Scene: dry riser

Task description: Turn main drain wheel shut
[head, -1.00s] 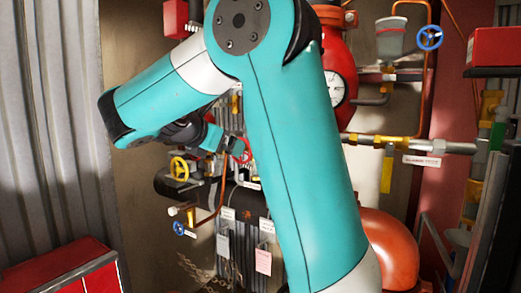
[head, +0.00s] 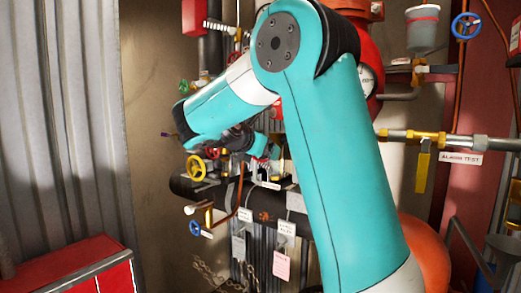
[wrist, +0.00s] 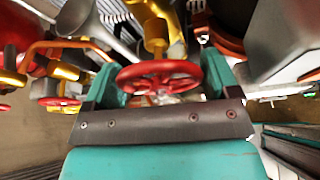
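A red handwheel (wrist: 160,75) on a brass stem fills most of the space between the two teal fingers of my gripper (wrist: 160,82) in the wrist view. One finger stands at each side of its rim; whether they touch it cannot be told. The fingers are wide apart. My arm hides much of the riser there. No readable label tells me which wheel is the main drain.
A grey funnel (wrist: 82,18) and copper pipe (wrist: 70,44) are close to the left finger. A red cabinet (head: 75,272) stands at lower left.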

